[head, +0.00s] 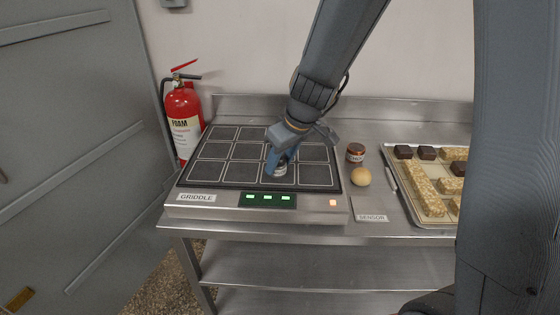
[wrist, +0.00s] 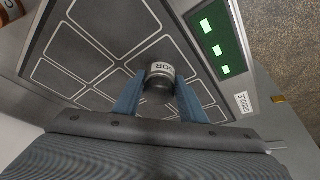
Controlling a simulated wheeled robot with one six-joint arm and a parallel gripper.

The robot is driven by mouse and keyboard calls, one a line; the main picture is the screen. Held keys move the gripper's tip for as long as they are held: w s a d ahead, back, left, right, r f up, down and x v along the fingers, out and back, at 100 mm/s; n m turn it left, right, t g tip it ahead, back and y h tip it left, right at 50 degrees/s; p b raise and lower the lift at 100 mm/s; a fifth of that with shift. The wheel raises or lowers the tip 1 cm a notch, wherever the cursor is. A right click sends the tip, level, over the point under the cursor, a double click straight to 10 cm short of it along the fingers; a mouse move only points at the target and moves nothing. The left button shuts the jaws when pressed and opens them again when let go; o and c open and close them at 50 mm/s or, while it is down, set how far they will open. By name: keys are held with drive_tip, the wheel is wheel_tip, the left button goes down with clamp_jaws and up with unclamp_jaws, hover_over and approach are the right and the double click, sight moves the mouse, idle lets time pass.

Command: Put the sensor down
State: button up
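The sensor is a small dark cylinder with a white band lettered "OR" in the wrist view (wrist: 161,70). It also shows in the head view (head: 281,170), low over the griddle's dark gridded plate (head: 225,172). My gripper (head: 278,160) points down, its blue fingers on both sides of the sensor and shut on it. I cannot tell whether the sensor's base touches the plate. A label reading SENSOR (head: 371,217) lies on the steel counter (head: 400,232) to the right of the griddle. The counter just behind this label is bare.
A tray (head: 390,158) of bars and dark pieces lies farther right, partly hidden by my arm. A red extinguisher (head: 184,118) stands at left.

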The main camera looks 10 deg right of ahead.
drive_tip(key=o, duration=0.4)
drive_tip(key=shift+c, duration=0.2)
drive_tip(key=shift+r+p, duration=0.2)
drive_tip(key=shift+p, duration=0.1)
drive_tip(key=b+v, duration=0.1)
drive_tip(key=v, duration=1.1)
drive_tip(key=shift+s+f, duration=0.1)
drive_tip(key=shift+s, duration=0.1)
